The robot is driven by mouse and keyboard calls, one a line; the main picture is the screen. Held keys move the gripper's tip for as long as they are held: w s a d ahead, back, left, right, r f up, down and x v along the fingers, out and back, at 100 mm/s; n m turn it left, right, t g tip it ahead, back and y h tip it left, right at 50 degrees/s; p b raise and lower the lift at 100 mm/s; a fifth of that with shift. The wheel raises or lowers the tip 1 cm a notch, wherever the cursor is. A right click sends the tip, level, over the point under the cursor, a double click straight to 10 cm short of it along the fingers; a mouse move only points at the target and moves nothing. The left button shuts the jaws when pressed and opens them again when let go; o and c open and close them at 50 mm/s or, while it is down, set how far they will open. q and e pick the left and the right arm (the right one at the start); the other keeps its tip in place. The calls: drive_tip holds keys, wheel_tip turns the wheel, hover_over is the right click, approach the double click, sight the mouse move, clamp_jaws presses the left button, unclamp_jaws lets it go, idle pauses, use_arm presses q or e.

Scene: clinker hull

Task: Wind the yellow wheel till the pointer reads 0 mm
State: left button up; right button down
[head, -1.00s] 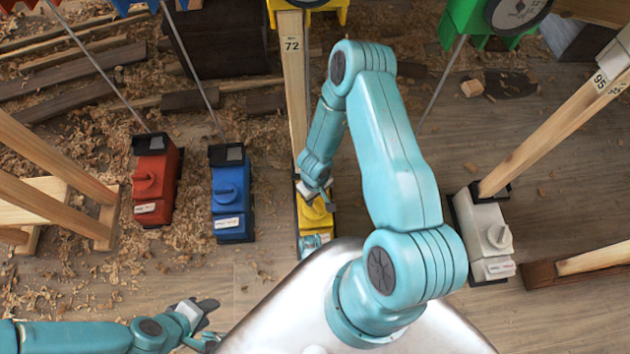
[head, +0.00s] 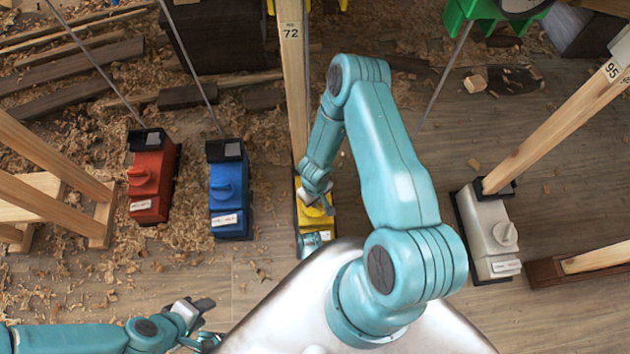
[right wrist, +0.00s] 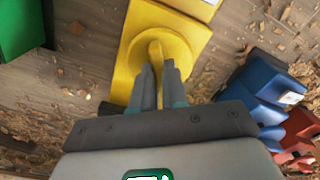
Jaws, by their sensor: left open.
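The yellow box (head: 303,218) stands on the floor at the foot of a wooden post marked 72, partly hidden by my right arm. Its yellow wheel (right wrist: 157,42), a round knob with a raised ridge, shows in the right wrist view. My right gripper (right wrist: 159,72) has its two fingers close together, one on each side of the ridge, and looks shut on it. In the head view my right gripper (head: 318,203) is over the box. My left gripper (head: 207,322) is open and empty above the floor at lower left. No pointer or its reading can be seen.
A red box (head: 152,180) and a blue box (head: 229,190) with similar knobs stand left of the yellow one. A white box (head: 489,235) stands to the right. Wooden trestle legs (head: 55,170) are at far left. Floor between yellow and white is mostly clear.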

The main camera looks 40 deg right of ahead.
drive_tip(key=shift+m, duration=0.3)
drive_tip(key=shift+m+p, duration=0.35)
drive_tip(key=shift+m, duration=0.65)
drive_tip(key=m, duration=0.2)
drive_tip(key=shift+m, duration=0.3)
drive_tip(key=m+p, duration=0.1)
drive_tip(key=m, duration=0.5)
drive_tip(key=c, duration=1.2)
unclamp_jaws()
drive_tip(key=shift+o, duration=0.2)
wheel_tip(320, 180, up, 16)
drive_tip(key=p, duration=0.7)
drive_tip(key=shift+r+p, duration=0.2)
drive_tip(key=shift+p, duration=0.1)
